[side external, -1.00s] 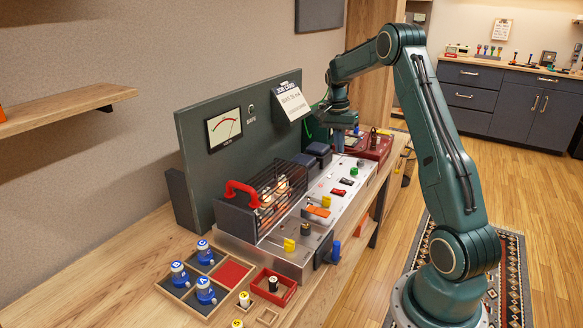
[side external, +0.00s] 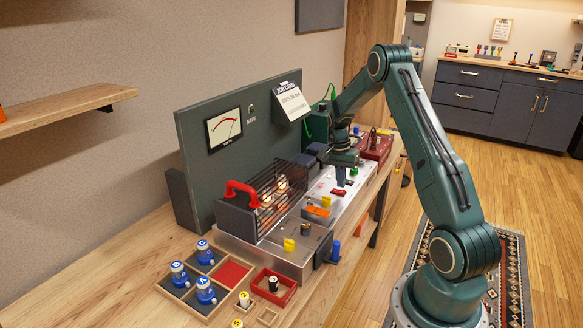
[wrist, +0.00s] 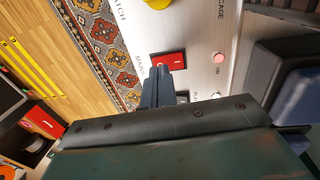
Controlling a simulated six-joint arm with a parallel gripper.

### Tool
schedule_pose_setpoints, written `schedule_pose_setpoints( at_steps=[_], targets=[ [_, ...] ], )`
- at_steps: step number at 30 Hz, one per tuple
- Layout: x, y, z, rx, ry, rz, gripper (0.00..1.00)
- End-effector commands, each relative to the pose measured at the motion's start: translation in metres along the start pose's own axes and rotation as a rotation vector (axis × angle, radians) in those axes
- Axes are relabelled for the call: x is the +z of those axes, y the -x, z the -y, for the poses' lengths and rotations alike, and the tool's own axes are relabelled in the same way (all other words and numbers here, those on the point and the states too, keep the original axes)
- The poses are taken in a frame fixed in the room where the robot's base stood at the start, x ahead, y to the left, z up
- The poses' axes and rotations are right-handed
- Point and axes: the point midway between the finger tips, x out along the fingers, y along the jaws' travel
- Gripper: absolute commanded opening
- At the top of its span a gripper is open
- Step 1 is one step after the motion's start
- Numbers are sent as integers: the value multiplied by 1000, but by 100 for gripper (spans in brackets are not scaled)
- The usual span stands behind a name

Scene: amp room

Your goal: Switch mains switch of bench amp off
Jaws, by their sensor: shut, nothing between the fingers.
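The bench amp (side external: 285,258) stands on the wooden bench with a silver control deck and a dark upright panel behind it. A red rocker switch (wrist: 170,62) with a white mark lies beside what reads as the mains label in the wrist view. My gripper (wrist: 163,74) is shut and empty, its fingertips close over the near part of this red switch. In the side view my gripper (side external: 341,184) points down just above the deck, near a red rocker (side external: 338,191). I cannot tell whether the tips touch the switch.
A wire cage with glowing tubes and a red handle (side external: 242,190) stands left of my gripper. Yellow knobs (side external: 289,244) and an orange-topped control (side external: 317,211) sit nearer on the deck. A red box (side external: 378,147) stands beyond.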

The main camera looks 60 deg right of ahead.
Motion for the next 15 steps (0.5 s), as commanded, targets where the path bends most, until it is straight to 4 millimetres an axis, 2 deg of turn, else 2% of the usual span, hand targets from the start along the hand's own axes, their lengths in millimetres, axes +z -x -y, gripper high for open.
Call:
schedule_pose_setpoints(
  at_steps=[6, 15],
  targets=[
    [0, -14, 0, 0, -1, 1, 0],
    [0, -16, 0, -1, -1, 0, 0]
  ],
)
